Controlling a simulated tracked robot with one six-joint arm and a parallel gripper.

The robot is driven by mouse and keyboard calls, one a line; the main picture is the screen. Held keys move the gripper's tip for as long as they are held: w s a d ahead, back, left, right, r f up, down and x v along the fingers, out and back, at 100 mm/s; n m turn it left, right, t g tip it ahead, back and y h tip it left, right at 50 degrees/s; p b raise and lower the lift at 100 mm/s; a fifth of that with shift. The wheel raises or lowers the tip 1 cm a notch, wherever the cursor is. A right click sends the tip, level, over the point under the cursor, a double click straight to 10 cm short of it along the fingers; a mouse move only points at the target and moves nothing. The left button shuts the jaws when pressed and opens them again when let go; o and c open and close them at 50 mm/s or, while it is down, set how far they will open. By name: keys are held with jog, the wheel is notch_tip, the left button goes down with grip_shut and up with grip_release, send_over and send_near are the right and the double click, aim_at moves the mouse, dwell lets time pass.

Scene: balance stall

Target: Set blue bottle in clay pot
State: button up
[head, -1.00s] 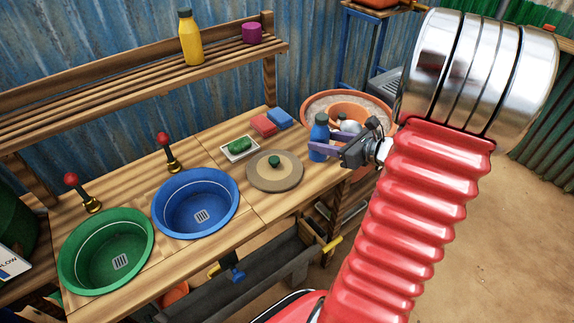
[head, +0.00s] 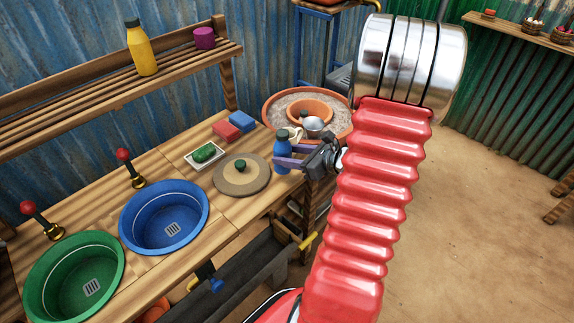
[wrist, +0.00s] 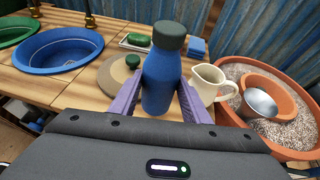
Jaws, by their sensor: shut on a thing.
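My gripper (head: 289,162) is shut on the blue bottle (head: 282,153), which has a dark cap and stands upright between the purple fingers. In the wrist view the blue bottle (wrist: 160,85) is between both fingers (wrist: 158,98); its base is partly hidden, and I cannot tell whether it touches the table. A small clay pot (head: 308,106) sits in a wide, gravel-filled terracotta basin (head: 269,108), beyond and to the right of the bottle. The wrist view shows the pot (wrist: 284,89) with a silver cup (wrist: 261,103) at its front.
A cream jug (wrist: 212,80) stands close right of the bottle. A round board with a green knob (head: 243,182), a soap dish (head: 206,155) and red (head: 226,131) and blue (head: 242,121) blocks lie nearby. Blue (head: 128,222) and green (head: 50,287) basins are left.

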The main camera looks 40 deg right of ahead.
jog(key=shift+f, duration=2.05)
jog(key=o, duration=1.3)
jog(key=shift+f, duration=0.1)
jog(key=v, duration=1.2)
